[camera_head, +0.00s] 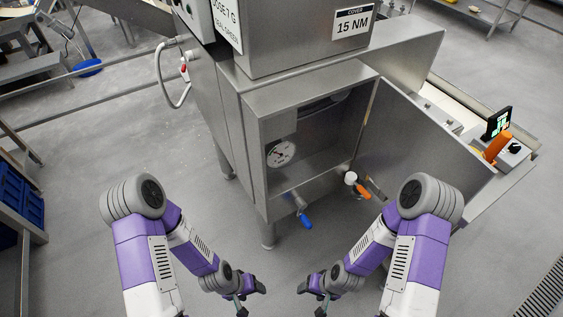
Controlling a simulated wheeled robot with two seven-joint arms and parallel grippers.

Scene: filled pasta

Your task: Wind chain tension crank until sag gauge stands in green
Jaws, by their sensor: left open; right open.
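A round white dial gauge (281,153) sits inside the open bay of a steel machine (258,170), in the middle of the head view. Its needle and any green band are too small to read. A blue-gripped handle (305,221) sticks out below the bay's front edge. A white knob (351,178) and an orange-gripped handle (364,191) are at the bay's lower right. I cannot tell which is the tension crank. My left gripper (241,307) and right gripper (321,308) are open, low at the bottom edge, apart from the machine and handles.
The bay's steel door (425,150) stands open to the right. A conveyor with a small screen (497,122) and an orange part (497,146) lies beyond it. Blue crates (20,200) stand at far left. A floor grate (545,292) is at lower right. The floor before the machine is clear.

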